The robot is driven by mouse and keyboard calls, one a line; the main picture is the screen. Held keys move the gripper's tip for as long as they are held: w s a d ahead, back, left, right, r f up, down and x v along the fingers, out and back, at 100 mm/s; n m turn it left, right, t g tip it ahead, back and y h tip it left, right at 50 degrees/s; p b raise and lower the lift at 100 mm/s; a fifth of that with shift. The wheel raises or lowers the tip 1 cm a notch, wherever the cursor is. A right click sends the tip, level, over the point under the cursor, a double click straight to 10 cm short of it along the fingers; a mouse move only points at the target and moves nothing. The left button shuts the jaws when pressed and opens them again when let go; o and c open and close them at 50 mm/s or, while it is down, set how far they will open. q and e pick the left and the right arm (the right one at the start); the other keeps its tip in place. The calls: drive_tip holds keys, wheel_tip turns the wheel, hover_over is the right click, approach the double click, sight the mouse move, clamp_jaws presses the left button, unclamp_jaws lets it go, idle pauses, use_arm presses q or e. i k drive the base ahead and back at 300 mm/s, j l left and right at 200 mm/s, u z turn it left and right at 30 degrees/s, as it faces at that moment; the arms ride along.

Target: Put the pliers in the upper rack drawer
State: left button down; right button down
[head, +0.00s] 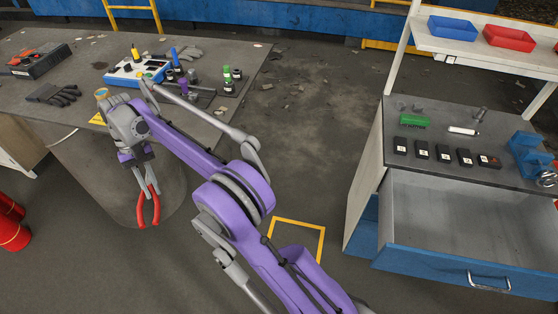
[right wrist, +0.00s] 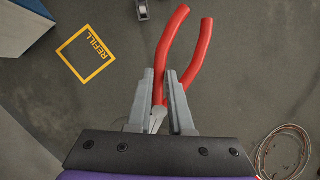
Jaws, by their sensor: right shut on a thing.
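The pliers have red handles and a grey metal head, and hang handles down in my right gripper in the head view (head: 149,207). My right gripper (head: 144,170) is shut on them near the head. In the right wrist view, the pliers (right wrist: 183,55) sit between the grey fingers of the gripper (right wrist: 160,88), handles spread away from it. The rack drawer (head: 430,270) stands pulled open at the right of the head view, blue-fronted with a metal handle, its visible inside empty. The gripper is far to the left of it. My left gripper is not in view.
The rack top (head: 440,172) above the drawer holds several black boxes, a green item and a blue vise (head: 525,155). A cluttered workbench (head: 85,60) is at left. A yellow floor frame (head: 322,240) lies between. Red cylinders (head: 12,235) stand at far left.

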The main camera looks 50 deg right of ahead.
sight(420, 231)
drive_tip(key=k+z, duration=0.1)
drive_tip(key=z, duration=0.4)
drive_tip(key=k+z, duration=0.15)
drive_tip(key=z, duration=1.85)
drive_tip(key=i+j+z, duration=0.5)
drive_tip(key=k+j, duration=0.05)
